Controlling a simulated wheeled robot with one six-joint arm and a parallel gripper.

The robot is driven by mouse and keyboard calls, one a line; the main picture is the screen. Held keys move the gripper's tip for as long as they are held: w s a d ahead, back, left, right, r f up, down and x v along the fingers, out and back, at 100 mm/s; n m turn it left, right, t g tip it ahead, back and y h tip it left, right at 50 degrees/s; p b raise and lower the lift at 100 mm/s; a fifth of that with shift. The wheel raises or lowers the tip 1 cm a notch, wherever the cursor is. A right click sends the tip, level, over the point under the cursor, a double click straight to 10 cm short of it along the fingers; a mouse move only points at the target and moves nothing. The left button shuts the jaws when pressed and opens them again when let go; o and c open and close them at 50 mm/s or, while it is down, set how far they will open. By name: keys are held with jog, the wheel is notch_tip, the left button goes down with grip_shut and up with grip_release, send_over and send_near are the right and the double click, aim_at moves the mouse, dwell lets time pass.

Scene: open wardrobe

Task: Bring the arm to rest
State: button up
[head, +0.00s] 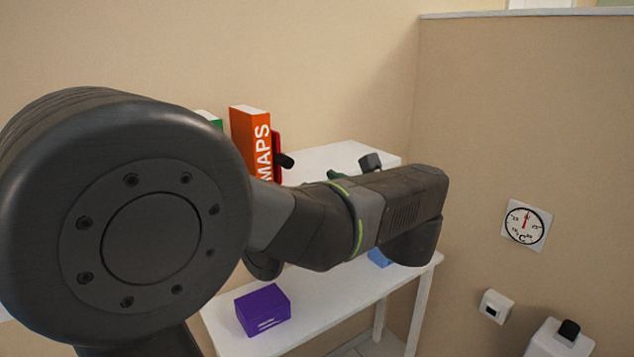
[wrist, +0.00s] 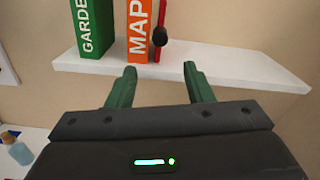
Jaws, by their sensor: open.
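My gripper (wrist: 158,84) shows in the wrist view with its two green fingers spread apart and nothing between them. It points toward the white upper shelf, just in front of and below the shelf's front edge. In the head view my dark arm crosses the middle of the picture and reaches over the shelves, hiding much of them. Most of the gripper is hidden there behind the arm.
An orange MAPS binder (head: 250,135) and a green binder (wrist: 91,27) stand on the upper shelf (wrist: 215,62). A purple box (head: 262,310) and a partly hidden blue item (head: 378,258) are on the lower white shelf (head: 325,307). A thermometer dial (head: 525,225) hangs on the right wall.

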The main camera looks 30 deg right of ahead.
aim_at(287, 164)
dwell(0.4)
jog(key=w, duration=0.4)
jog(key=w+p, duration=0.1)
jog(key=w, duration=0.4)
jog(key=w+a+p, duration=0.1)
jog(key=w, duration=0.4)
jog(key=shift+a, duration=0.1)
jog(key=shift+s+a, duration=0.15)
jog(key=shift+s, duration=0.55)
